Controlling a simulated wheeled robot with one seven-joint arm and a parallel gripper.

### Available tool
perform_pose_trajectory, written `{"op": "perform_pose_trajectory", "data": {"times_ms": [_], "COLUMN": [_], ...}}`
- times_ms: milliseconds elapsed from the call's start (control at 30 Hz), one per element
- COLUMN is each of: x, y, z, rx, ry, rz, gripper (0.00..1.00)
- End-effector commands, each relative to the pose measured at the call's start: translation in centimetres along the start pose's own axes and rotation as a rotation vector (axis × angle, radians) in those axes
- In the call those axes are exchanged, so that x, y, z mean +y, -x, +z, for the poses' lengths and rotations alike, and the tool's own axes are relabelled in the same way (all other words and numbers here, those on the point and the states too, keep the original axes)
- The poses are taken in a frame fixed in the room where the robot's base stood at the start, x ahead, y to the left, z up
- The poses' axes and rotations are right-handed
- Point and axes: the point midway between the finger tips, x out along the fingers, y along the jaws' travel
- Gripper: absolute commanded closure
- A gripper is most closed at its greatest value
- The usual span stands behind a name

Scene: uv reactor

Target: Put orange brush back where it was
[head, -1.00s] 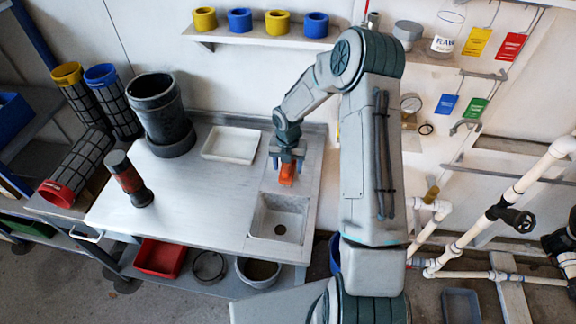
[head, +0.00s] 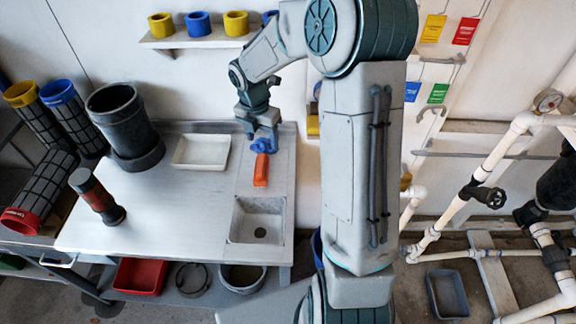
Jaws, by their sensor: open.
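The orange brush (head: 261,170) lies on the metal bench, behind the sink (head: 257,220) and right of the white tray. My gripper (head: 262,146) is at the brush's far end, with blue fingertips. The jaws are open. From this angle I cannot tell whether the fingertips touch the brush or hang just above it. The arm comes in from the upper right and hides part of the wall behind.
A white tray (head: 177,152), a dark cylinder (head: 124,120) and a red-and-black cylinder (head: 97,196) stand on the bench (head: 160,210). A shelf (head: 190,40) with coloured rings is above. The bench's middle is clear. White pipes (head: 470,190) run at the right.

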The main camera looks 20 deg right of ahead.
Motion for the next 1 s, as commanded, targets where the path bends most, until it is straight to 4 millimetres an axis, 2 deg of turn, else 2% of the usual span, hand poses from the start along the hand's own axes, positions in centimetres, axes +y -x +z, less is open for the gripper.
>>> {"op": "perform_pose_trajectory", "data": {"times_ms": [33,200,500,800,1000], "x": [-0.9,-4.1,-10.1,-15.7,-17.8], "y": [1.6,5.5,10.8,13.4,13.7], "z": [-0.7,-2.9,-7.4,-12.6,-14.8], "rx": [-0.025,-0.075,-0.085,0.067,0.193], "ry": [-0.105,-0.498,-1.216,-1.910,-2.202], "rz": [-0.002,0.017,0.127,0.251,0.276], "gripper": [0.40,0.40,0.40,0.40,0.40]}}
